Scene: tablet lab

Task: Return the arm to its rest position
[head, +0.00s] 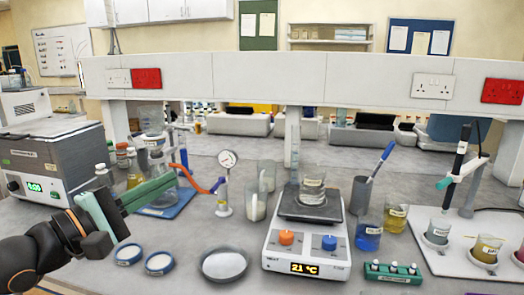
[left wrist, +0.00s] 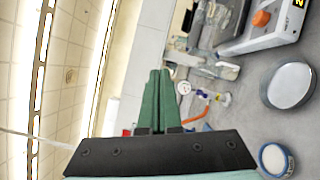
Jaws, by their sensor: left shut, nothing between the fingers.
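My left arm comes in from the left in the head view. My left gripper (head: 172,182) has green fingers that are shut and empty, raised over the left part of the bench and pointing right. In the left wrist view the shut gripper (left wrist: 159,74) shows its two fingers side by side with nothing between them. In the head view it overlaps glassware and a blue tray (head: 172,207) behind it. My right gripper is not in view.
A hotplate (head: 305,250) reading 21 °C holds a beaker (head: 313,188). A white dish (head: 224,264), two blue-rimmed lids (head: 128,254) and a gauge (head: 226,160) are near the gripper. A grey instrument (head: 55,155) stands left. Beakers and a green rack (head: 392,270) are right.

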